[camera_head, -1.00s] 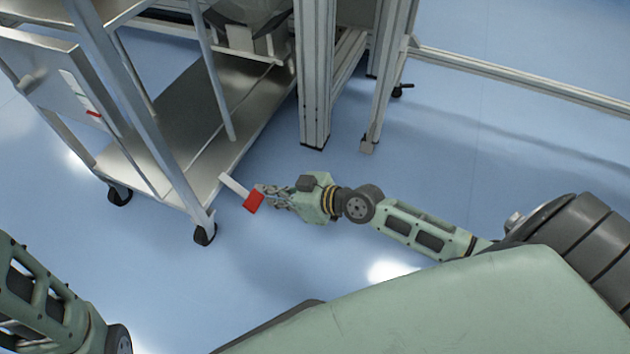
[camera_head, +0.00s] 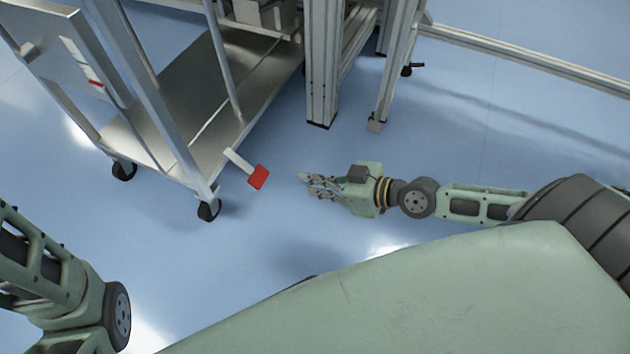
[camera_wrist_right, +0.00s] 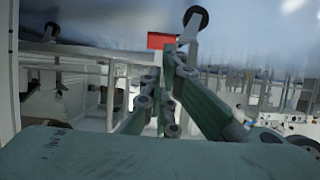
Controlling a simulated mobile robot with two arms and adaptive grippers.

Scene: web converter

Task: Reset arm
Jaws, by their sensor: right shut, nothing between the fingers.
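My right gripper (camera_head: 308,185) is shut and empty in the head view, held over the blue floor. A clear gap of floor shows between its fingertips and a red-tipped pale bar (camera_head: 258,177) that sticks out from the metal cart (camera_head: 178,95) to its left. In the right wrist view the fingers (camera_wrist_right: 170,55) come together toward the top, and the red end (camera_wrist_right: 158,40) shows just behind them. My left arm shows at the lower left of the head view, but its gripper is out of view.
The cart stands on casters (camera_head: 208,209) at the left. An aluminium frame post (camera_head: 322,65) reaches the floor behind the right gripper, with a second leg (camera_head: 392,75) beside it and a low rail (camera_head: 530,65) running right. Open blue floor (camera_head: 500,140) lies at the right.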

